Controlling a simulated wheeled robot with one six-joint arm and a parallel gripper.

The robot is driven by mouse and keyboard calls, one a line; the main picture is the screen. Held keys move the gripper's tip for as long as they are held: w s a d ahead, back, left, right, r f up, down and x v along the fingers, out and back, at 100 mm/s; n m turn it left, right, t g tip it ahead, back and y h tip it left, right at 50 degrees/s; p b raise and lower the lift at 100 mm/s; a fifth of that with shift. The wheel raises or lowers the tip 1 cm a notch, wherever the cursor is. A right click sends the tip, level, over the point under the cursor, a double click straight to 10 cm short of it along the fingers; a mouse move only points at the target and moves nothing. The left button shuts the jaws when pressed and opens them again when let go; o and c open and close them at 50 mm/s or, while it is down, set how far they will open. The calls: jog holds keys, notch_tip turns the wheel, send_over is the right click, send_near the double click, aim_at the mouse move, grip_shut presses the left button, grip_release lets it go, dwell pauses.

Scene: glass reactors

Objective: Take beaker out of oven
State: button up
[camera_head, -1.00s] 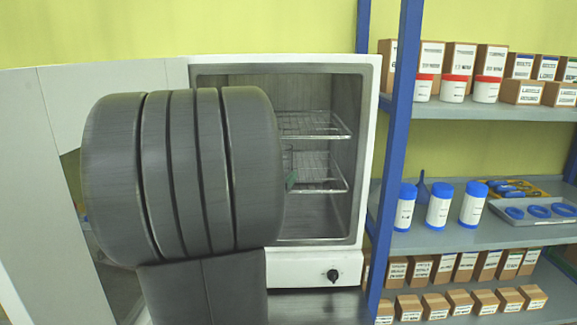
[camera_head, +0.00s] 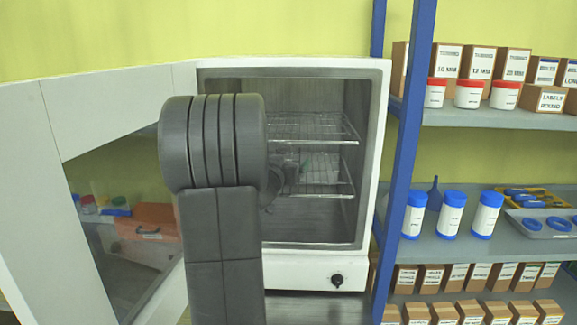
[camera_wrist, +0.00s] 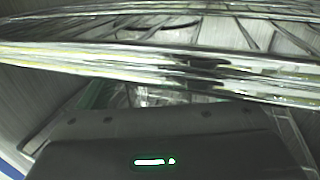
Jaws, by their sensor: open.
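The oven (camera_head: 372,165) stands open, with its door (camera_head: 100,105) swung out to the left. My arm reaches in from the front and hides the oven's left part. My gripper (camera_wrist: 150,125) shows in the wrist view as a dark body with a small green light, close beneath shiny rack bars; it is open. In the head view it is mostly hidden behind my arm, near the lower rack (camera_head: 325,189). The beaker is hard to make out. A clear, glassy shape (camera_wrist: 150,97) shows just beyond my gripper; I cannot tell if it is between the fingers.
An upper wire rack (camera_head: 325,140) lies close above. The oven's right wall and a blue shelf post (camera_head: 408,150) stand to the right. Shelves beyond hold white bottles (camera_head: 450,213), jars and boxes. The oven floor is bare at the right.

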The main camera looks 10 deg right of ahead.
jog(key=shift+w+d, duration=0.2)
jog(key=shift+w, duration=0.05)
jog(key=shift+c, duration=0.2)
jog(key=c, duration=1)
jog(key=shift+c, duration=0.3)
jog(key=shift+r, duration=0.2)
